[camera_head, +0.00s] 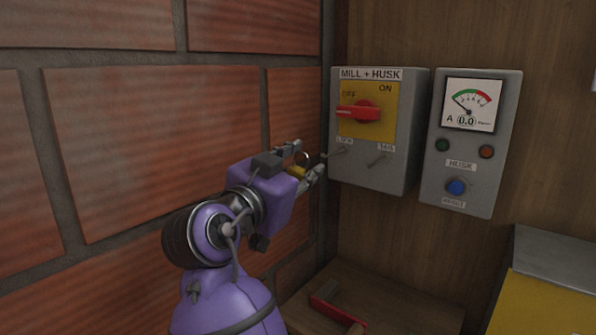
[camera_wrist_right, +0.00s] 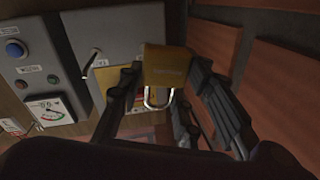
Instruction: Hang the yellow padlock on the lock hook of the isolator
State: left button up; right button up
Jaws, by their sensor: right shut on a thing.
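The isolator (camera_head: 409,122) is a grey box marked MILL + HUSK, with a yellow plate and a red handle (camera_head: 359,112) turned to OFF. The lock hook (camera_head: 339,151) sticks out at its lower left; a second peg (camera_head: 377,160) is to its right. My right gripper (camera_head: 308,163) is shut on the yellow padlock (camera_head: 297,172), just left of the isolator's lower left corner. In the wrist view the padlock (camera_wrist_right: 165,66) sits between the fingers, its steel shackle (camera_wrist_right: 157,99) clear of them. I see no contact between shackle and hook. My left gripper is out of view.
A grey HUSK meter panel (camera_head: 440,180) is right of the isolator. A brick wall (camera_head: 150,130) stands close on the left. A yellow box with a grey top (camera_head: 555,260) stands at lower right.

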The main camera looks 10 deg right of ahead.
jog(key=shift+s+d+f+x, duration=0.15)
jog(key=shift+x, duration=1)
jog(key=shift+s+d+f+x, duration=0.15)
jog(key=shift+d+x, duration=0.05)
jog(key=shift+x, duration=1)
jog(key=shift+s+d+f+x, duration=0.15)
jog(key=shift+x, duration=1)
jog(key=shift+w+d+f, duration=0.4)
jog(key=shift+f, duration=0.05)
jog(key=o, duration=1.3)
